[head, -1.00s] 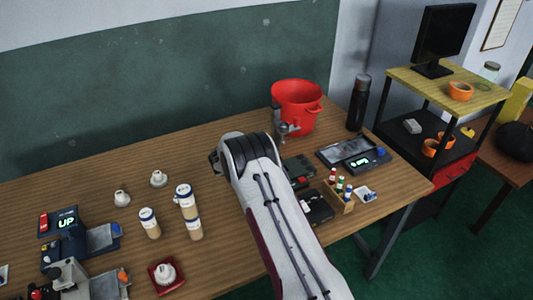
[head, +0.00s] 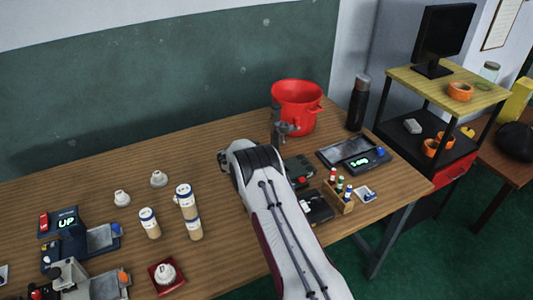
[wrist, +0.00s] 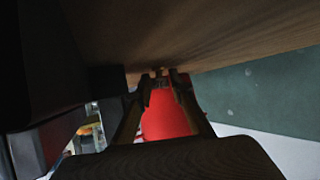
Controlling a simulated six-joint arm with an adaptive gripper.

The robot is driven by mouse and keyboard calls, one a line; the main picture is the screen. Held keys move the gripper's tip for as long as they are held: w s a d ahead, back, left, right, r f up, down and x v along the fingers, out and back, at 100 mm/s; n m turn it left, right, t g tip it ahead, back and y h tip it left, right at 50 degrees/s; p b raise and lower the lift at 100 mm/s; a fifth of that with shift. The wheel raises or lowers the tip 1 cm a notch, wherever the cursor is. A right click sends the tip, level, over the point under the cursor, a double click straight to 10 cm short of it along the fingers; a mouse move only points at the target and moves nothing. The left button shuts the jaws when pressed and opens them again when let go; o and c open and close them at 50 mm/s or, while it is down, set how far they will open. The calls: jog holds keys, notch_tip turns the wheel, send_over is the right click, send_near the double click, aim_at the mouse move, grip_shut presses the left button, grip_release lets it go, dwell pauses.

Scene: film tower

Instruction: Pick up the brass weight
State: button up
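I cannot make out the brass weight in either view. In the head view my pale arm covers the middle right of the wooden table (head: 110,170), and anything behind it is hidden. My gripper (wrist: 164,76) shows in the wrist view as two dark fingers narrowing toward the table surface. The red bucket (wrist: 166,115) shows behind and between the fingers. Their tips are dark and small, so I cannot tell whether they are apart or hold anything. In the head view I cannot clearly separate the gripper from the grey fixture (head: 285,129) beside the bucket.
The red bucket (head: 297,105) and a dark bottle (head: 358,103) stand at the back right. A scale (head: 362,162) and a wooden rack of small bottles (head: 340,195) lie right of my arm. White-labelled canisters (head: 187,205) and white knobbed pieces (head: 122,198) stand left.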

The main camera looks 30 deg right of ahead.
grip_shut()
jog(key=shift+r, duration=0.15)
notch_tip(320, 180, up, 28)
dwell(1.0)
dwell(0.4)
